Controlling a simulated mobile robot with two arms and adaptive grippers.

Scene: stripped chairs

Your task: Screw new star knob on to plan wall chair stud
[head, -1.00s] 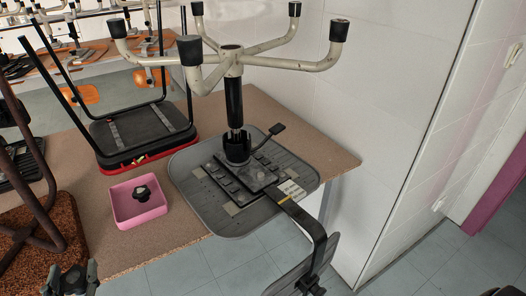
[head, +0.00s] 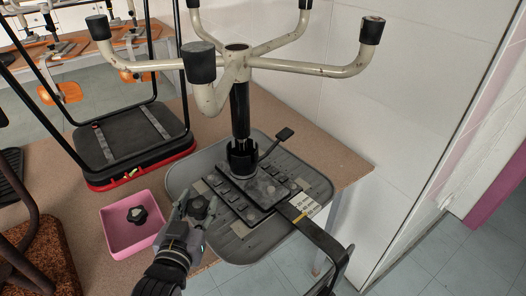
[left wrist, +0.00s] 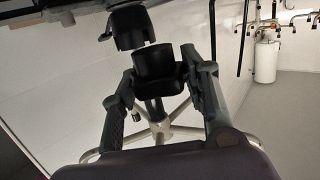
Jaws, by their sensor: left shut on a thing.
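The chair stands upside down on its grey seat (head: 181,179), with its cream star base (head: 237,58) in the air and its black column (head: 240,112) going down to the plate under the seat. My left gripper (head: 190,216) is at the left edge of this seat, shut on a black star knob (head: 198,207). In the left wrist view a black piece (left wrist: 158,68) sits between the two fingers, with another black part (left wrist: 130,27) just beyond it. I cannot make out the stud. My right gripper is out of view.
A white wall (head: 400,110) closes off the right side. The black backrest bar (head: 318,238) juts past the table's front edge.

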